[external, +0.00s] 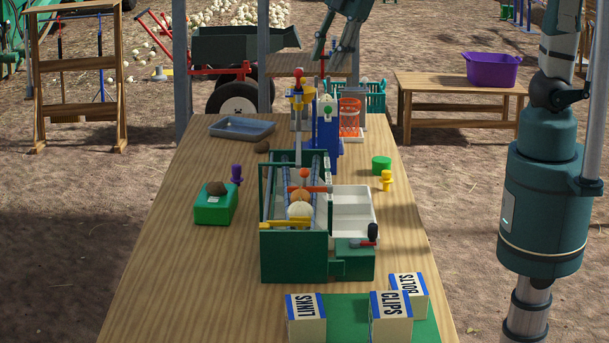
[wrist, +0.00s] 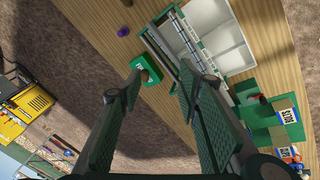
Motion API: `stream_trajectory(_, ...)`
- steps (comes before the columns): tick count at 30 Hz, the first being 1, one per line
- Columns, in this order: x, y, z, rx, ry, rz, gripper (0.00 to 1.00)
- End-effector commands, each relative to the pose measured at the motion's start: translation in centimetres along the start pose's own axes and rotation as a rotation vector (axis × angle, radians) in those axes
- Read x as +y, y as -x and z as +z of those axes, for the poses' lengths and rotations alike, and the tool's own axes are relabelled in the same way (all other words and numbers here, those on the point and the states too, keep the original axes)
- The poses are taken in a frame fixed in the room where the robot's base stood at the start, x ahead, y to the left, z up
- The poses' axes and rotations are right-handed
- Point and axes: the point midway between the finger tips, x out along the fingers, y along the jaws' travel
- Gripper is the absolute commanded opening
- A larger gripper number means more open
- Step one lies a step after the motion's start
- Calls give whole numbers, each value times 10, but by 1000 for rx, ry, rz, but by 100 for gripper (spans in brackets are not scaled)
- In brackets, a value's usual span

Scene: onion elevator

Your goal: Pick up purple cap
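The purple cap (external: 236,173) stands on the table left of the green frame with rails, just behind a green box (external: 214,208) that has a brown lump on top. In the wrist view the purple cap (wrist: 123,31) is a small purple spot near the upper edge, beyond the fingertips. My gripper (external: 332,58) hangs high over the far part of the table, well apart from the cap. In the wrist view my gripper (wrist: 161,73) has its two fingers spread, with nothing between them.
The green rail frame (external: 294,258) stands mid-table, with a white tray (external: 354,197) beside it. A yellow peg (external: 387,181) and green disc (external: 381,165) sit to the right. Blue tool stands and a grey tray (external: 241,128) are behind. Lettered boxes (external: 306,322) stand in front. The left-front table is clear.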

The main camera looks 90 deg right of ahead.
Motion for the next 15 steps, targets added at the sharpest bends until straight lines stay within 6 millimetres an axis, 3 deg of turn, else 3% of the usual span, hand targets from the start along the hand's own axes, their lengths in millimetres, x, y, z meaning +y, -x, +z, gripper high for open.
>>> stream_trajectory(15,66,-69,-18,-46,300,-77,34)
